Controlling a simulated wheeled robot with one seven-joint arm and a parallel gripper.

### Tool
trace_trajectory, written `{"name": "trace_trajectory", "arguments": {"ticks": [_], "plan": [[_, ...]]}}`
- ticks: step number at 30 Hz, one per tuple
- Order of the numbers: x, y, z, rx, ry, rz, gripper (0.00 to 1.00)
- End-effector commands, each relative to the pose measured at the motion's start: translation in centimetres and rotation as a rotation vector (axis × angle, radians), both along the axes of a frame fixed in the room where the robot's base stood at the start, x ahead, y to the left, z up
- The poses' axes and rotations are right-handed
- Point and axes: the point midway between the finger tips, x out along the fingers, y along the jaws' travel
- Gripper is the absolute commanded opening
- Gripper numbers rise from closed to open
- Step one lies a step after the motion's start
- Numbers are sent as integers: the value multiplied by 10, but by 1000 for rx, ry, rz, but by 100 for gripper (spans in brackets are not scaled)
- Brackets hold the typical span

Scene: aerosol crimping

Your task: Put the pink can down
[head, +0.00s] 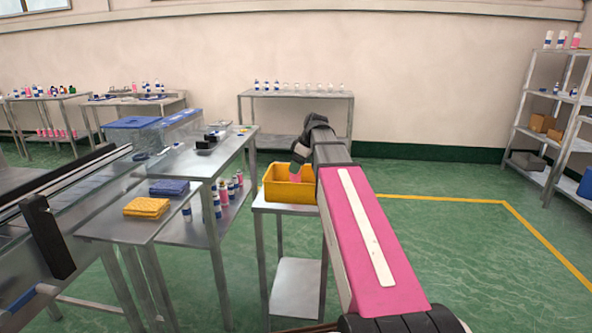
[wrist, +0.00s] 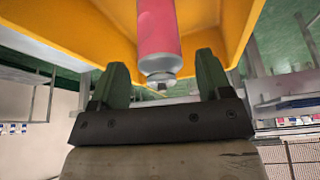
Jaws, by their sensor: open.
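The pink can (head: 296,178) shows in the head view at the yellow bin (head: 288,195), just below my gripper (head: 298,164). The wrist view shows the pink can (wrist: 158,28) with its pale collar and small nozzle end towards my gripper (wrist: 160,80). The two dark green fingers are apart, with a gap on each side of the can's end, so my gripper is open. The yellow bin (wrist: 75,25) surrounds the can in the wrist view. The can's far end is out of frame, so I cannot tell what it rests on.
The bin stands on a small metal stand (head: 296,280). A bench with bottles is behind. Green floor at right is clear.

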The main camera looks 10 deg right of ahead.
Motion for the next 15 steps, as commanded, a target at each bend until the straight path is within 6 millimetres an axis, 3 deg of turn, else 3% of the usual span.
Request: {"name": "trace_trajectory", "arguments": {"ticks": [9, 15], "plan": [[-10, -19, 54, 0, -3, -1, 72], [-15, -29, 79, 0, -2, -1, 72]]}}
